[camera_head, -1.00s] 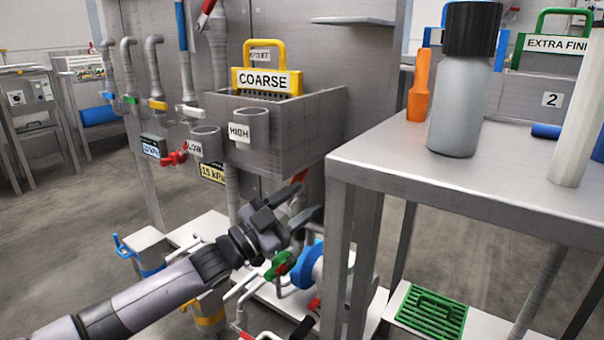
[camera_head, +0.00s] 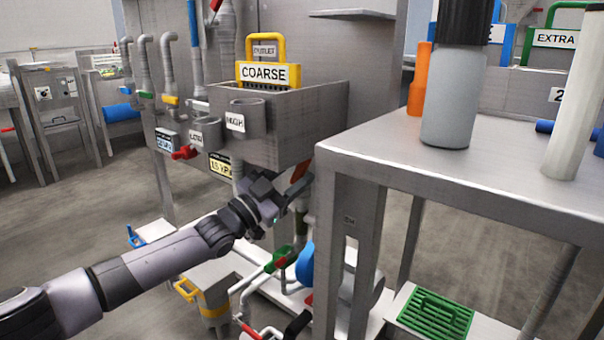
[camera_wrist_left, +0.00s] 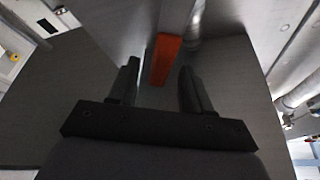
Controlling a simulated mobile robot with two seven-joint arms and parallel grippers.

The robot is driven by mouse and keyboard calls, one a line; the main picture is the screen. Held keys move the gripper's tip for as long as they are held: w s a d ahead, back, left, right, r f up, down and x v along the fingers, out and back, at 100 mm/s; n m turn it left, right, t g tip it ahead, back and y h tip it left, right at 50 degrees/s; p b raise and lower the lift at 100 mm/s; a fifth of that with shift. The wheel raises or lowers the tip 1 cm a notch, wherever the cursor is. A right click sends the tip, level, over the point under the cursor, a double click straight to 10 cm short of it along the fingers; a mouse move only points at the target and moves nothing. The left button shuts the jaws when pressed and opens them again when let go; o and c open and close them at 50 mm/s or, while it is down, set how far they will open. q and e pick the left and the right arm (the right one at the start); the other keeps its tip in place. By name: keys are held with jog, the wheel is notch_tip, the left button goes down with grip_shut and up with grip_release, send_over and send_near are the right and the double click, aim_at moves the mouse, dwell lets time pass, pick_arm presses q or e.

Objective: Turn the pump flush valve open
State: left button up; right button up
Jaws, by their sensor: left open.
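An orange-red handle (camera_head: 300,171) sits below the grey COARSE box, close to the table's left corner. I see no label on it, so I cannot tell if it is the pump flush valve. My left gripper (camera_head: 297,192) is open just below and beside it. In the left wrist view, the orange-red handle (camera_wrist_left: 166,58) shows beyond and between the two spread fingers (camera_wrist_left: 160,80), with no clear contact. Lower down, a green and red valve handle (camera_head: 279,259) sits on pipes beside a blue round part (camera_head: 307,265), partly hidden by the table leg. My right gripper is out of view.
A steel table (camera_head: 470,170) stands close on the right, with a grey bottle (camera_head: 452,100) and an orange bottle (camera_head: 419,80). The grey box (camera_head: 300,120) overhangs the handle. A red valve (camera_head: 186,153) and several pipes are to the left. A green grate (camera_head: 436,313) lies low right.

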pick_arm(q)
jog(key=shift+b+x, duration=0.4)
jog(key=shift+x, duration=0.7)
jog(key=shift+w+d+r, duration=0.15)
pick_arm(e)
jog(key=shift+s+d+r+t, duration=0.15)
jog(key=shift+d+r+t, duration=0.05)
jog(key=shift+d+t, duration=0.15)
pick_arm(q)
grip_shut()
jog(key=shift+w+r+n, duration=0.1)
jog(key=shift+r+n, duration=0.05)
jog(key=shift+n, duration=0.35)
jog(key=shift+w+a+n+t+p, duration=0.1)
jog(key=shift+a+n+t+p, duration=0.2)
jog(key=shift+t+p, duration=0.1)
jog(key=shift+w+a, duration=0.1)
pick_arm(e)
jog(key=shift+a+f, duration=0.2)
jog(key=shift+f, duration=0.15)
pick_arm(q)
grip_release()
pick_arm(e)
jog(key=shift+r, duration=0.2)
